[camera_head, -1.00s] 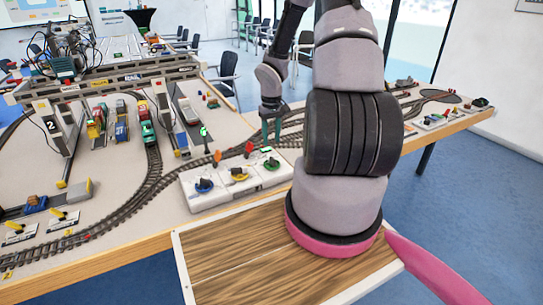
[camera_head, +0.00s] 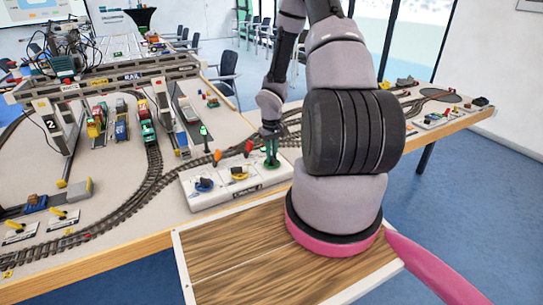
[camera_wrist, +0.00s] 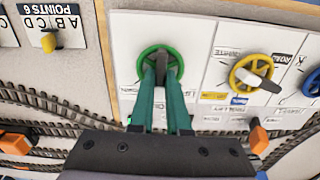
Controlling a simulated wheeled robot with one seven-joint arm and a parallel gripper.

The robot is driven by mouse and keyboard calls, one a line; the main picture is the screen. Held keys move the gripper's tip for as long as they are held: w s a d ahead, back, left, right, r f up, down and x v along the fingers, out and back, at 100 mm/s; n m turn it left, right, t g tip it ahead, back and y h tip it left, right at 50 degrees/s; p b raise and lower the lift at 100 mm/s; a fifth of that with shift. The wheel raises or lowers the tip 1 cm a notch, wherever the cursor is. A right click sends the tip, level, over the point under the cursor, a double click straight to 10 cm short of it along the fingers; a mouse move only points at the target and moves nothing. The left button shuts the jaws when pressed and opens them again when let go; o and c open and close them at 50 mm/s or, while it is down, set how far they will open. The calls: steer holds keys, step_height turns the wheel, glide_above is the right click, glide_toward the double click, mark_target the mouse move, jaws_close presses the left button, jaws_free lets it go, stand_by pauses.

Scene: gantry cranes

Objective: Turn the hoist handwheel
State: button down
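A green handwheel (camera_head: 272,165) is at the right end of a white control panel (camera_head: 222,195); it also shows in the wrist view (camera_wrist: 171,50). My gripper (camera_head: 271,155) points down onto this wheel. In the wrist view its two green fingers (camera_wrist: 162,75) reach inside the rim, with a gap between them and a grey bar of the wheel in that gap. I cannot tell if they touch the bar. A yellow wheel (camera_head: 239,174) and a blue wheel (camera_head: 204,185) sit beside it. The green wheel's label is hidden, so I cannot read which is the hoist.
Orange levers (camera_head: 217,156) stand just behind the panel. Model tracks (camera_head: 140,190) and a gantry crane (camera_head: 110,78) with toy trucks fill the table. A wooden board (camera_head: 230,260) lies in front, below my arm.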

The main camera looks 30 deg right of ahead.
steer(key=shift+n, duration=0.3)
steer(key=n, duration=0.9)
steer(key=shift+a+n, duration=0.1)
steer(key=shift+n, duration=0.3)
stand_by(0.4)
steer(key=c, duration=0.9)
jaws_free()
step_height(320, 180, up, 11)
steer(key=shift+f, duration=0.1)
